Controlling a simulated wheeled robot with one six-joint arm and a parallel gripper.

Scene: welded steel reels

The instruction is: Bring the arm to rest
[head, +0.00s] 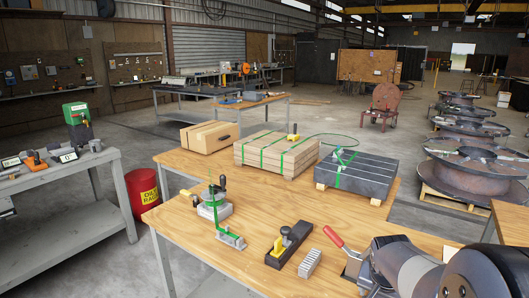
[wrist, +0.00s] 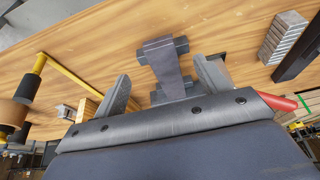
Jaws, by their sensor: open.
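My gripper (wrist: 161,70) shows in the wrist view with its two grey fingers spread apart. A grey I-shaped metal piece (wrist: 165,62) shows between the fingers, with the wooden table top behind it. I cannot tell whether it touches the table. In the head view my arm (head: 415,268) reaches in at the lower right, over the near right corner of the wooden table (head: 185,240). The fingers cannot be made out there.
Close to my arm are a red-handled clamp (head: 338,242), a ribbed grey block (head: 310,263) and a black block (head: 289,244). Behind stand strapped timber (head: 275,152), strapped dark slabs (head: 357,177) and a carton (head: 210,136). Steel reels (head: 475,168) stand at right.

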